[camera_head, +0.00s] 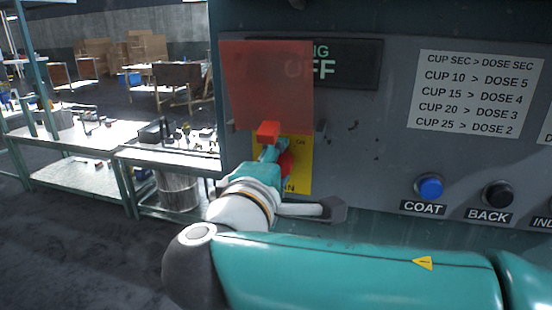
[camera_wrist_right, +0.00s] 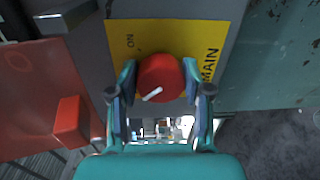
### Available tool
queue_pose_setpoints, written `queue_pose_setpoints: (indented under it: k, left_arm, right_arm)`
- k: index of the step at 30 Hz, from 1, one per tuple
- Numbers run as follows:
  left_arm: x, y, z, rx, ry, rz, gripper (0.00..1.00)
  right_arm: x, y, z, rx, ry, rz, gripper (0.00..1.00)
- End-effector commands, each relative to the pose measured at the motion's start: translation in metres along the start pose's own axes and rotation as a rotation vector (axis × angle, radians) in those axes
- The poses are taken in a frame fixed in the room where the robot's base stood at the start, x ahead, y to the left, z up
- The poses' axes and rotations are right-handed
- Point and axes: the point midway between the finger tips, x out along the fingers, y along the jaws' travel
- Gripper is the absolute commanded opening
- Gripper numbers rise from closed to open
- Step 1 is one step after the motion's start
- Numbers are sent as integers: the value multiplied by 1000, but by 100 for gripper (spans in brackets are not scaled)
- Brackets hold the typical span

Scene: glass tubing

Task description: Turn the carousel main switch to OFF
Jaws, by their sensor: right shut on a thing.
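The main switch is a red round knob (camera_wrist_right: 160,78) on a yellow plate (camera_wrist_right: 205,38) marked ON and MAIN. The knob's white mark points to the lower left in the right wrist view, away from the ON label. My right gripper (camera_wrist_right: 160,75) is shut on the knob, one finger on each side. In the head view my right gripper (camera_head: 274,153) covers most of the knob (camera_head: 285,165), and the yellow plate (camera_head: 301,165) shows beside it. The OFF label of the switch is not readable in the wrist view. My left gripper is not in view.
A see-through red cover (camera_head: 265,75) with a red tab (camera_head: 268,132) stands raised above the switch, in front of part of a dark display reading OFF (camera_head: 345,62). A blue COAT button (camera_head: 430,187) and a black BACK button (camera_head: 497,194) lie right. Metal benches (camera_head: 95,165) stand left.

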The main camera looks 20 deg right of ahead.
Motion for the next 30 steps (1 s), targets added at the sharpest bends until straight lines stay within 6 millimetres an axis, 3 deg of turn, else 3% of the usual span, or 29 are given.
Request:
queue_pose_setpoints:
  k: [7, 22, 23, 27, 30]
  left_arm:
    - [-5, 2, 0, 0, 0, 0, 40]
    - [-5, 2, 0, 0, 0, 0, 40]
    - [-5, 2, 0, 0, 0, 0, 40]
    - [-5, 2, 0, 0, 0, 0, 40]
    - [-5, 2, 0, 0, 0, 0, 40]
  right_arm:
    - [0, -3, -3, -94, 2, -5, 14]
    - [-1, -4, -4, -118, 2, -7, 14]
    - [-1, -4, -4, -118, 2, -7, 50]
    - [-1, -3, -3, -115, 1, -5, 74]
    - [-1, -2, -2, -113, -1, -4, 74]
